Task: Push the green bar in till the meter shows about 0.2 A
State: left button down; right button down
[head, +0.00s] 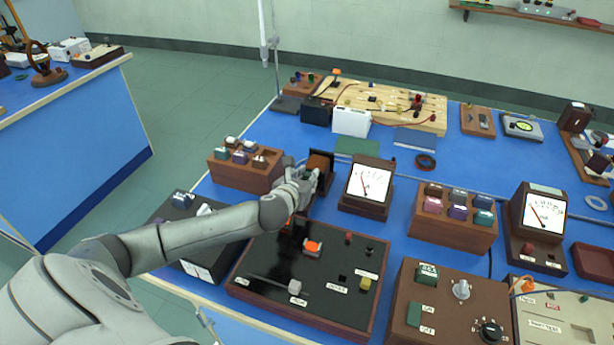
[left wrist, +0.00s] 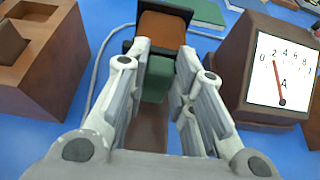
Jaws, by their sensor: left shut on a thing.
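The green bar (left wrist: 157,82) shows in the left wrist view between the fingers of my left gripper (left wrist: 165,95). The gripper is shut on it. The bar's far end meets an orange-brown coil (left wrist: 163,30) with dark end plates; how deep it sits inside cannot be told. In the head view my left gripper (head: 306,181) is just in front of the coil (head: 320,163) and hides most of the bar. The ammeter (head: 368,182), marked A, stands right of it. In the left wrist view the meter's face (left wrist: 284,72) has its red needle near the 2 mark. My right gripper is not in view.
A wooden block with several coloured pieces (head: 245,168) stands left of the gripper. A dark circuit board (head: 310,280) lies in front, under my left forearm. Another block of pieces (head: 453,215) and a second meter (head: 538,222) stand to the right.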

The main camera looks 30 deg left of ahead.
pick_arm(q)
jog(key=shift+s+d+r+p, duration=0.15)
jog(key=shift+s+p, duration=0.35)
jog(key=shift+s, duration=0.25)
jog(key=c, duration=1.2)
grip_release()
jog(key=shift+c, duration=0.2)
